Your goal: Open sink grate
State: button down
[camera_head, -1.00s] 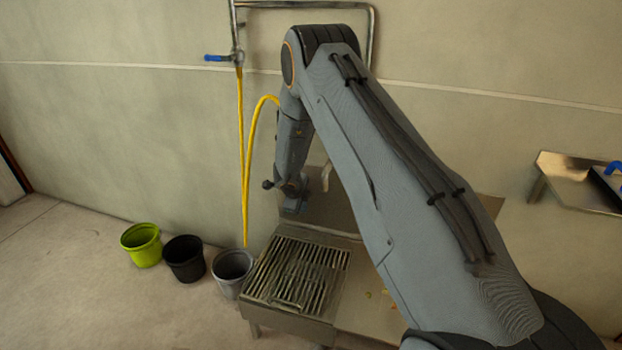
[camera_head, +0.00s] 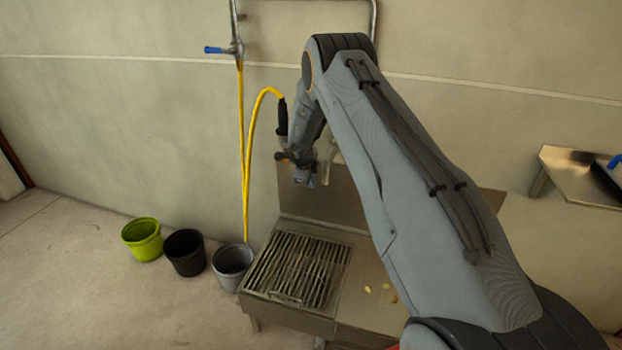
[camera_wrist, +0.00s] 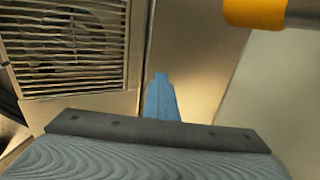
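The sink grate (camera_head: 297,268) is a dark set of parallel metal slats lying flat over the left part of the steel sink unit (camera_head: 362,310). The grate fills the upper left of the wrist view (camera_wrist: 68,45). My gripper (camera_head: 304,181) is in the air above the back edge of the unit, behind and above the grate, and not touching it. In the wrist view, my gripper's blue fingers (camera_wrist: 161,97) show as one narrow shape with nothing between them, over the smooth steel right of the grate.
Green (camera_head: 142,240), black (camera_head: 185,252) and grey (camera_head: 232,266) buckets stand left of the sink. A yellow hose (camera_head: 246,165) hangs on the wall close to my wrist. A steel shelf (camera_head: 575,178) is at right. Small yellowish bits (camera_head: 394,298) lie on the unit's right part.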

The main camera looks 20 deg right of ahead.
jog(key=shift+w+d+b, duration=0.7)
jog(key=shift+w+b, duration=0.2)
jog(key=shift+w, duration=0.05)
jog(key=shift+w+d+b, duration=0.7)
jog(key=shift+w+b, duration=0.2)
jog(key=shift+w, duration=0.05)
jog(key=c, duration=1.7)
grip_release()
jog(key=shift+r, duration=0.15)
jog(key=shift+p+v, duration=2.5)
jog(key=shift+v, duration=0.95)
